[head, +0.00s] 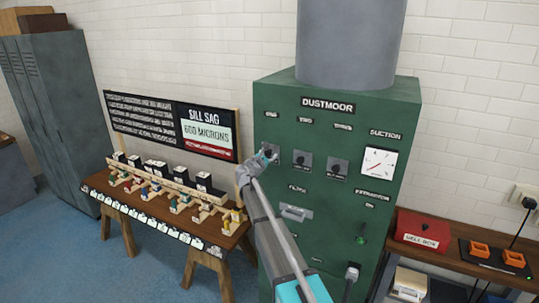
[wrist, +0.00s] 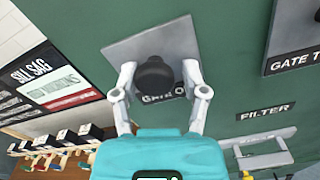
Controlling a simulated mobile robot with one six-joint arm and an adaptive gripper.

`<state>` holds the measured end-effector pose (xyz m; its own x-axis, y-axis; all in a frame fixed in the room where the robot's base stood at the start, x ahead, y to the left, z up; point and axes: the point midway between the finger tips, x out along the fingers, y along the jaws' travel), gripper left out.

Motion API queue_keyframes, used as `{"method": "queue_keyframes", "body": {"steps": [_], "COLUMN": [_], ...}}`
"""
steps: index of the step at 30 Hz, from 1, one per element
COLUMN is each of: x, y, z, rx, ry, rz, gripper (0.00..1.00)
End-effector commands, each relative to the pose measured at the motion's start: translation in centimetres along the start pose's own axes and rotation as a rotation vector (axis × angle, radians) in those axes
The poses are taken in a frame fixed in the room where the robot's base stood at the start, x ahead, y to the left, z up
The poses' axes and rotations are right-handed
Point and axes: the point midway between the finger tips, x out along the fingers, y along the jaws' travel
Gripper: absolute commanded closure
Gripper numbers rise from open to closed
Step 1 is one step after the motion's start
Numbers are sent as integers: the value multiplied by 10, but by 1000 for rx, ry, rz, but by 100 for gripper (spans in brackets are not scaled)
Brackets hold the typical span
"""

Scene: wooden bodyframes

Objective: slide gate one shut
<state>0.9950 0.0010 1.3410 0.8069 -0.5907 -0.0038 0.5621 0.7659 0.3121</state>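The green cabinet (head: 285,98) marked DUSTMOOR carries a row of grey gate plates. Gate one's plate (wrist: 120,50) has a black knob (wrist: 153,72) and a partly covered label starting "GATE O".
Gate two's plate (head: 302,160) and gate three's plate (head: 337,169) are to the right. A filter handle (head: 296,212) sticks out below. A bench (head: 160,205) with small blocks stands left; a table with a red box (head: 423,232) stands right.

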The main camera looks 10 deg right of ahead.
Motion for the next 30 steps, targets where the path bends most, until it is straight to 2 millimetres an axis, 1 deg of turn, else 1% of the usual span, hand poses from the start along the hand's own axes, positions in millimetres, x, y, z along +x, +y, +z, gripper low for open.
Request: {"method": "queue_keyframes", "body": {"steps": [1, 2, 13, 17, 23, 30], "x": [0, 0, 0, -3, -19, -55], "y": [0, 0, 2, 2, 1, 0], "z": [0, 0, 0, 0, 1, 1], "rx": [-1, -1, -3, -3, -3, -3], "ry": [0, -1, -2, -2, -2, -1], "rz": [1, 1, 4, 5, 5, 5], "gripper": [26, 22, 22, 22, 22, 22]}}
